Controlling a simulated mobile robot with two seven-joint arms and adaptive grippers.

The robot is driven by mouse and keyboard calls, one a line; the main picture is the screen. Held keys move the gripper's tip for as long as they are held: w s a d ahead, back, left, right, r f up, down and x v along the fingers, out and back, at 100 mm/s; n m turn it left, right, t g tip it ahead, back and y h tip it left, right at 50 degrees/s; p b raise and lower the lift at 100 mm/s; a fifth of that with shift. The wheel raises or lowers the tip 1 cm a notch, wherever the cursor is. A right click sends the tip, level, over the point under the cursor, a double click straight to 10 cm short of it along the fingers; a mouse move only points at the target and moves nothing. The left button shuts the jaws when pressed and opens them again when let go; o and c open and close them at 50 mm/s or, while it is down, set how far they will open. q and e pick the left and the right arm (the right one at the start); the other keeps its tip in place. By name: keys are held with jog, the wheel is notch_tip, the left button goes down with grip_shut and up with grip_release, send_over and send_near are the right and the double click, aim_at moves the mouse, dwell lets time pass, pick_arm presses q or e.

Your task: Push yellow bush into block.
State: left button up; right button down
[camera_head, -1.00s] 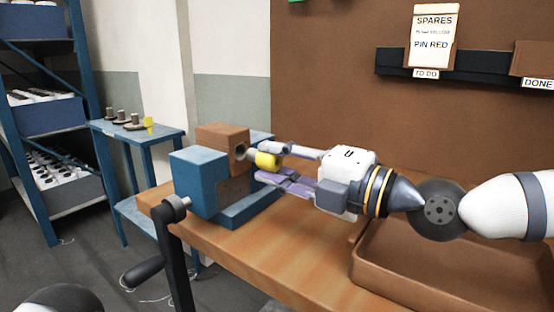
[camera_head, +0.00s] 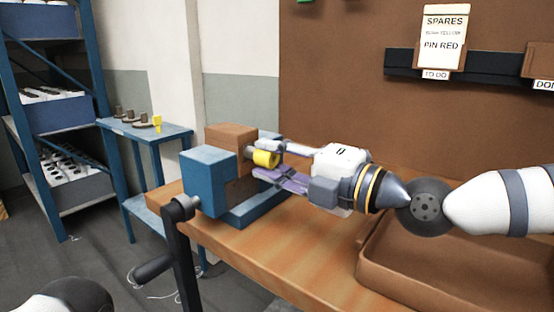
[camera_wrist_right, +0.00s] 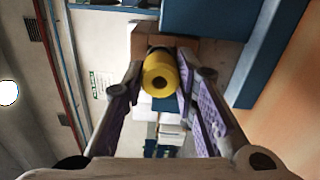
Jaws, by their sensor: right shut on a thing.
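The yellow bush (camera_head: 266,159) is held sideways between the fingertips of my right gripper (camera_head: 264,160), which is shut on it. Its left end is at the right face of the brown block (camera_head: 228,138), by the block's grey-rimmed hole. I cannot tell whether its end is inside the hole. In the right wrist view the bush (camera_wrist_right: 159,77) shows its near end with a central hole, with the brown block (camera_wrist_right: 204,51) behind it. The block sits in a blue vise (camera_head: 208,182) on the bench. My left gripper is not in view.
The vise's black crank (camera_head: 178,250) hangs at the bench's front left. A brown tray (camera_head: 400,278) lies on the bench at right, below my right arm. A blue side table (camera_head: 160,133) behind holds several dark parts and a yellow one.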

jog(key=shift+w+a, duration=0.15)
dwell(0.3)
jog(key=shift+w+a, duration=0.35)
jog(key=shift+a, duration=0.15)
jog(key=c, duration=1.2)
grip_release()
jog(key=v, duration=1.2)
